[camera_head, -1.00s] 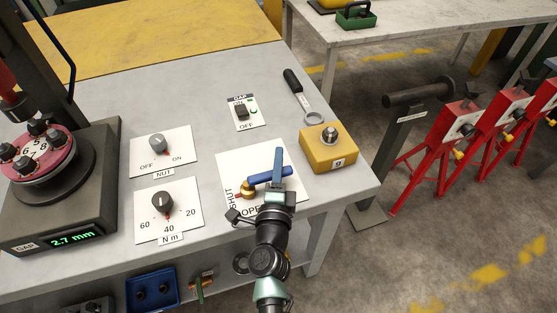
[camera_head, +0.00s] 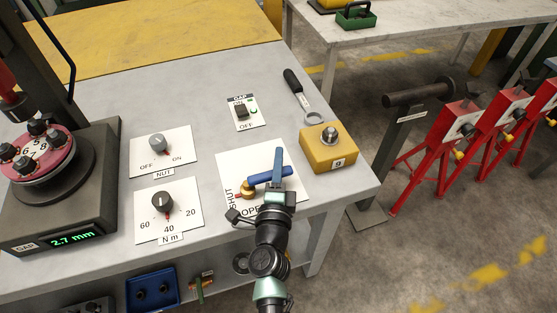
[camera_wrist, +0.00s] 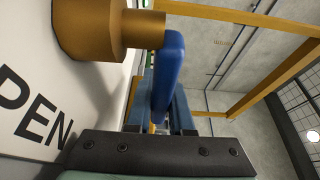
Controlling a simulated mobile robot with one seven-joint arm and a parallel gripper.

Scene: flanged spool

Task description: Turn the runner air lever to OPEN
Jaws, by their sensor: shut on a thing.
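The runner air lever (camera_head: 262,178) is a blue handle on a brass valve body (camera_head: 248,190), set on a white plate (camera_head: 232,162). It points right and slightly away from the valve. "SHUT" reads along the plate's left side. "OPEN" is at the near edge, partly hidden by my arm. My gripper (camera_head: 279,170) is shut on the lever's outer part, reaching in from the near side. In the wrist view the blue lever (camera_wrist: 172,65) runs between the blue-grey fingers (camera_wrist: 162,110), with the brass body (camera_wrist: 95,28) at upper left and "PEN" lettering beside it.
A yellow box (camera_head: 327,150) marked 9 stands close to the lever's right. The torque dial (camera_head: 162,202) and NUT switch (camera_head: 157,143) are to the left, the GAP switch (camera_head: 242,112) behind. A black-handled tool (camera_head: 293,82) lies behind the box.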

